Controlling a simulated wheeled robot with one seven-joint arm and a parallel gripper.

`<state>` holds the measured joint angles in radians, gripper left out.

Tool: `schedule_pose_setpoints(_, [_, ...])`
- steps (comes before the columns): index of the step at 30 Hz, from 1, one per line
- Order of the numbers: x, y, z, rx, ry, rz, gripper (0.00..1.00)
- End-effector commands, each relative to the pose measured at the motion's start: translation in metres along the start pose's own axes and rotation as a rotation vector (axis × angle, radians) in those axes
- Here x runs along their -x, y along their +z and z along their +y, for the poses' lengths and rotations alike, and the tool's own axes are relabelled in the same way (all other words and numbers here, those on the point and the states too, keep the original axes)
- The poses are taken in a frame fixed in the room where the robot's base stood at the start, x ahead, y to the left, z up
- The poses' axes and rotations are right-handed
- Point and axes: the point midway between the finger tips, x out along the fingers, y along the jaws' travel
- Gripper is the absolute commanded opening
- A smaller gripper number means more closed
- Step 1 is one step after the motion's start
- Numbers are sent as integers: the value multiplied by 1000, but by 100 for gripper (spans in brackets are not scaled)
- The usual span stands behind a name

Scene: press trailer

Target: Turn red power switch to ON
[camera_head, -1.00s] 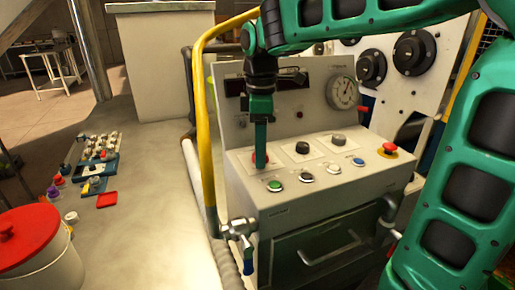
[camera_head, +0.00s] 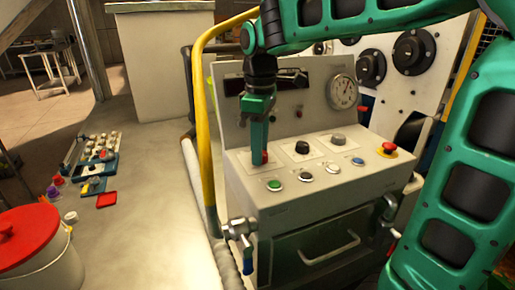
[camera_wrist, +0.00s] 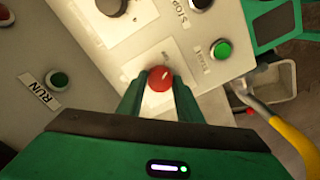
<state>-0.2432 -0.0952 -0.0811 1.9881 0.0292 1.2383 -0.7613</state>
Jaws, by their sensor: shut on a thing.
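The red power switch (camera_wrist: 160,79) is a round red knob on a white plate, with a light pointer mark on its top. In the head view it is partly hidden at the left of the control box top (camera_head: 317,206). My gripper (camera_wrist: 159,88) points down at it, with one green finger on each side of the knob, shut on it. In the head view my gripper (camera_head: 258,155) covers much of the knob. An ON or OFF label beside the knob is too small to read for certain.
A black knob (camera_head: 302,147) and a grey knob (camera_head: 338,139) sit to the right. Green (camera_head: 274,185), white and blue buttons line the front, with a red emergency button (camera_head: 389,147) at right. A yellow pipe (camera_head: 203,120) stands close at left.

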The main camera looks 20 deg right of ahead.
Motion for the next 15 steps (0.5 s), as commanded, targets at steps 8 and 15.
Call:
schedule_pose_setpoints(8, [2,-1,3,-267,6,7,10])
schedule_pose_setpoints(15, [2,-1,3,-495,6,9,10])
